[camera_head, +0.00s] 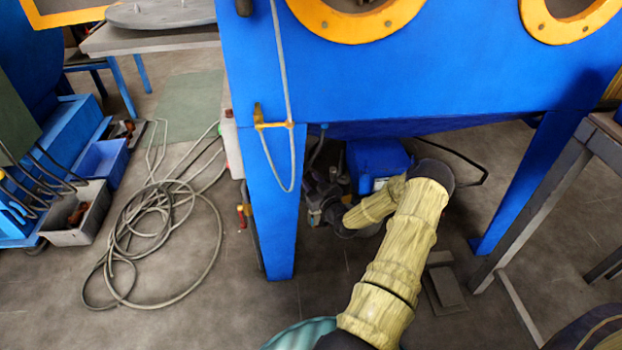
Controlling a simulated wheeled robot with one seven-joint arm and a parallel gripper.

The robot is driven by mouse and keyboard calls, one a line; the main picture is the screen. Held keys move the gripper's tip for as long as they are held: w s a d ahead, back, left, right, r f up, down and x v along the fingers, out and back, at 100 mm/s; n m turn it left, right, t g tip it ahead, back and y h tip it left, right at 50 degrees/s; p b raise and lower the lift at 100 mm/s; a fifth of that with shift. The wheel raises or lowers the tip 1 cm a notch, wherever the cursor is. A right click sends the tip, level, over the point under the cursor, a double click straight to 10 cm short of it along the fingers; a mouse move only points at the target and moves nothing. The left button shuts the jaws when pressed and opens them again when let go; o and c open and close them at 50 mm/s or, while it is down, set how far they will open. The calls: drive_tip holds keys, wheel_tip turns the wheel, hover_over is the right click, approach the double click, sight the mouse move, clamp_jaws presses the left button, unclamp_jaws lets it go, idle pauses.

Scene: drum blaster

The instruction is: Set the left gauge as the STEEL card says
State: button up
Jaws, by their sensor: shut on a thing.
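My arm in its yellow sleeve reaches under the blue blast cabinet (400,85) and bends back to the left. My gripper (318,195) is at the end of the sleeve, small and in shade beside the cabinet's front left leg. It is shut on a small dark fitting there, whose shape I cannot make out. The fingertips are hard to separate from the grey parts around them. A blue box-shaped unit (378,160) stands just behind my arm. I can make out neither the left gauge's face and needle nor the STEEL card.
The cabinet's left leg (280,215) is close to my gripper. Its right leg (522,190) and a dark metal table frame (540,215) stand to the right. A coiled hose (150,240) lies on the floor at left. A pedal (445,285) lies right of my arm.

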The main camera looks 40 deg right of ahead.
drive_tip(key=o, duration=1)
drive_tip(key=shift+c, duration=0.2)
drive_tip(key=shift+s, duration=0.15)
drive_tip(key=s+a+p, duration=0.2)
drive_tip(key=s+p, duration=0.4)
drive_tip(key=s, duration=1.1)
drive_tip(key=shift+a, duration=0.15)
